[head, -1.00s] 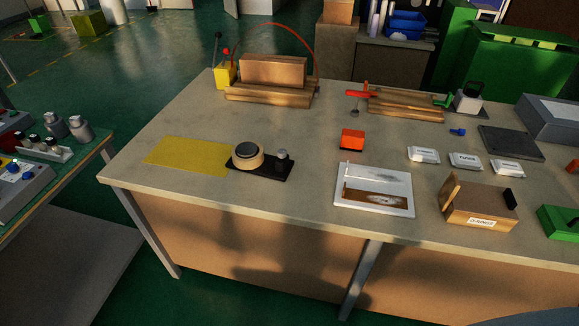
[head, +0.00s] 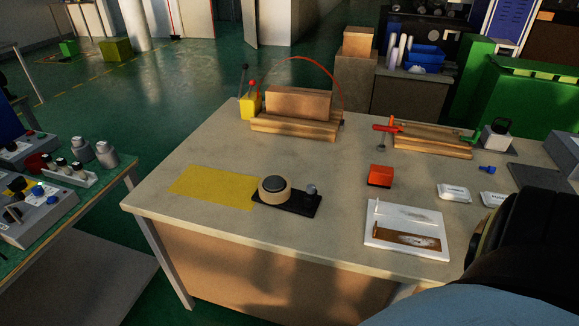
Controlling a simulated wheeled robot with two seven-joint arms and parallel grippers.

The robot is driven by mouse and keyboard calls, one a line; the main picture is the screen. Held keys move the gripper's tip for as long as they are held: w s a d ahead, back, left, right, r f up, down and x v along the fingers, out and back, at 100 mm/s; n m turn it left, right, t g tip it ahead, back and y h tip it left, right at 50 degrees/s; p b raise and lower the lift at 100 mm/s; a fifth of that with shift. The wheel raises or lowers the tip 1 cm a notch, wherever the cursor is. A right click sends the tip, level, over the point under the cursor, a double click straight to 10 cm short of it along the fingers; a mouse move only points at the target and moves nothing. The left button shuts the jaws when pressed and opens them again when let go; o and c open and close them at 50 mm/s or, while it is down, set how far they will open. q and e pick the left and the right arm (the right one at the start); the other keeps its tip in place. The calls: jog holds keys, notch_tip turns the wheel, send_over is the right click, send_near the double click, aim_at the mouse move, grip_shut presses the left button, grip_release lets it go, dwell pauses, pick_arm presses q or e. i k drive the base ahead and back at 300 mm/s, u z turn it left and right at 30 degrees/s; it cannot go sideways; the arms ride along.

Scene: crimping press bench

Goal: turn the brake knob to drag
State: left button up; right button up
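A small grey knob (head: 311,190) stands on the right end of a black base plate (head: 294,204) near the front left of the bench. I take it for the brake knob; its setting is too small to read. A tan round spool (head: 274,190) with a dark top sits on the left part of the same plate. Neither gripper shows in the head view. A dark part of my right arm comes in at the lower right, far from the knob, with no fingers visible.
A yellow mat (head: 214,186) lies left of the plate. An orange-red box (head: 380,176) and a white tray (head: 408,213) stand to the right. A wooden block fixture (head: 297,117) with a yellow lever box (head: 250,105) is behind. Bench surface in front of the plate is clear.

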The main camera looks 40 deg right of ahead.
aim_at(310, 189)
jog(key=i, duration=0.55)
jog(key=z, duration=0.7)
